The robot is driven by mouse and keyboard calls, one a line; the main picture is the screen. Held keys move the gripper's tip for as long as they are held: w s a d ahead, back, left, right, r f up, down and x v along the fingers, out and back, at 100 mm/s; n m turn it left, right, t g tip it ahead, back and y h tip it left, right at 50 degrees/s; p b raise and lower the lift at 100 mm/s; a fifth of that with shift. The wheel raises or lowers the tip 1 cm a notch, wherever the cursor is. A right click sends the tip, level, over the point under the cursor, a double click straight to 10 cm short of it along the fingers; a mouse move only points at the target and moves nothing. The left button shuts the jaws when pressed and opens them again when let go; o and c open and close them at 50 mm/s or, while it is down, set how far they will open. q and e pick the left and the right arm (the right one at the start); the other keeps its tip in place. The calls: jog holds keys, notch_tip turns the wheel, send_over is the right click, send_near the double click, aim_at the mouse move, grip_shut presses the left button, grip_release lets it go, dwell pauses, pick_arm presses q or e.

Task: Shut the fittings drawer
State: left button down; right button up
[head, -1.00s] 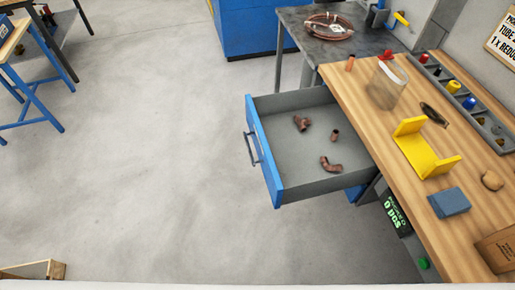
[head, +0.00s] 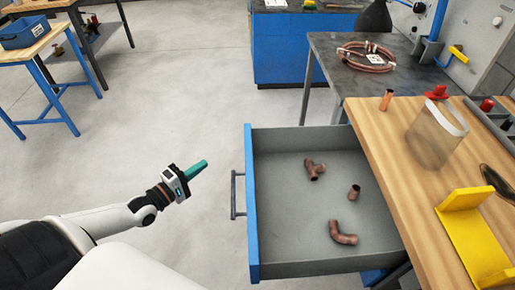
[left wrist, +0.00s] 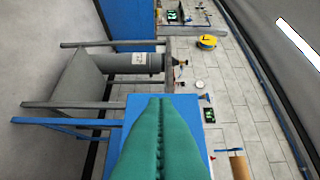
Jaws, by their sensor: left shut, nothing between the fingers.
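The fittings drawer (head: 285,266) stands pulled out from under the wooden bench, with a blue front and grey inside. Its dark bar handle (head: 236,194) is on the left face of the front. Several copper fittings lie in it: a tee (head: 314,169), a short coupling (head: 354,192) and an elbow (head: 342,234). My left gripper (head: 198,170), with green fingers, is shut and empty, left of the handle and apart from it. Its shut fingers (left wrist: 158,140) fill the lower middle of the left wrist view. My right gripper is not in view.
The wooden bench (head: 402,165) holds a clear container (head: 436,135), a yellow bracket (head: 470,228) and a copper piece (head: 386,100). A grey table (head: 335,60) with a copper coil (head: 367,56) stands behind. The floor left of the drawer is open.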

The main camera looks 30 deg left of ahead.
pick_arm(q)
jog(key=d+x, duration=0.2)
jog(key=x, duration=1)
jog(key=shift+s+d, duration=0.25)
jog(key=shift+d, duration=0.15)
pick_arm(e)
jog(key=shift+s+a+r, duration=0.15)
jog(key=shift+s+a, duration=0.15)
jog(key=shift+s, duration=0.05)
pick_arm(q)
jog(key=shift+r, duration=0.1)
